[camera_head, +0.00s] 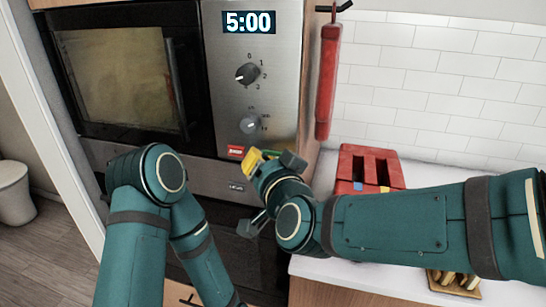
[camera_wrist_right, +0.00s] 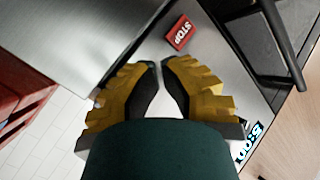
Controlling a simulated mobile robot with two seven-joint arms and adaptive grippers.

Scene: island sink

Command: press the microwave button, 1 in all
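The microwave (camera_head: 260,30) is a steel and black unit with its door shut. Its display reads 5:00. A red button (camera_head: 236,151) sits low on its panel and reads STOP in the right wrist view (camera_wrist_right: 180,32). My right gripper (camera_head: 254,161), with yellow fingers, is at the lower panel, just right of and below the red button. Its fingertips (camera_wrist_right: 160,65) are close together with a narrow gap and nothing held. A bit of green shows at the left fingertip; I cannot tell what it is or whether there is contact. My left gripper is out of view.
Two dials, upper (camera_head: 247,74) and lower (camera_head: 250,123), sit above the buttons. A red mitt-like item (camera_head: 328,80) hangs right of the microwave. A red holder (camera_head: 368,160) stands on the white counter (camera_head: 335,269). A wooden tray (camera_head: 440,284) lies near the counter's front.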

